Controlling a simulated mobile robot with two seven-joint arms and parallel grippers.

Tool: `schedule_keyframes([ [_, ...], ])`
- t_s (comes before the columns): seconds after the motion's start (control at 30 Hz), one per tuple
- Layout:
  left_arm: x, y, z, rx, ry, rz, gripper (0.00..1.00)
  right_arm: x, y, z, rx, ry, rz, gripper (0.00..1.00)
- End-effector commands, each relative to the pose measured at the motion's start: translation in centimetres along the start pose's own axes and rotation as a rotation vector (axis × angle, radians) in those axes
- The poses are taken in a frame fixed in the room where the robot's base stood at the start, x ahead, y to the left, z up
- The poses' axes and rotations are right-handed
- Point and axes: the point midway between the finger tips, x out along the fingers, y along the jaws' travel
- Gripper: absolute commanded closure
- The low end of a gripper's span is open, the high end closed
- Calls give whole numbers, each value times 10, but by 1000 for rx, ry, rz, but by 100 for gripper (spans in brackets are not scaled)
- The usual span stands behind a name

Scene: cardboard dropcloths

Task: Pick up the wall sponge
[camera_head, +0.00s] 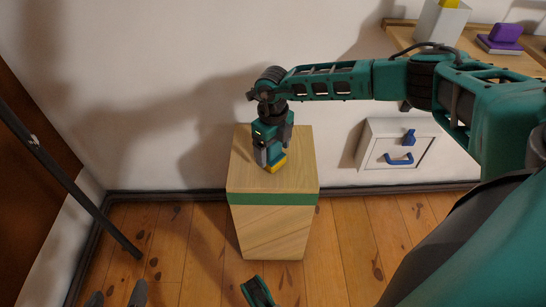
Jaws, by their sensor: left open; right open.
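A small yellow block (280,164), which looks like the wall sponge, lies on top of a pale wooden pedestal (245,177). It is partly hidden by my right gripper (271,158). This gripper reaches in from the right and points down at the pedestal top. Its jaws are open, with the grey fingers right at the block; I cannot tell whether they touch it. Two grey fingertips of my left gripper (117,297) show at the bottom left edge, spread apart, with nothing seen between them.
The pedestal has a green band and stands near the white wall. A white drawer box (375,154) with a blue handle is to its right. A wooden shelf (410,38) at upper right holds a white container (438,25) and purple items (504,35). A dark pole (75,190) leans at left.

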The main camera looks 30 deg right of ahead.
Motion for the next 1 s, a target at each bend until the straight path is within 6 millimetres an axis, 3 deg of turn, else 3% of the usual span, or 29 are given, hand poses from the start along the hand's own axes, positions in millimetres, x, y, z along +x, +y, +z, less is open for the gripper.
schedule_keyframes([
  [0.17,-1,0,-3,1,6,0,22,0,0,0,0,-1,0,17],
  [0.7,0,-3,-3,1,6,-6,22,-1,0,0,1,-1,0,67],
  [1.0,-1,-3,-3,1,2,-7,22,-7,0,1,1,-3,0,67],
])
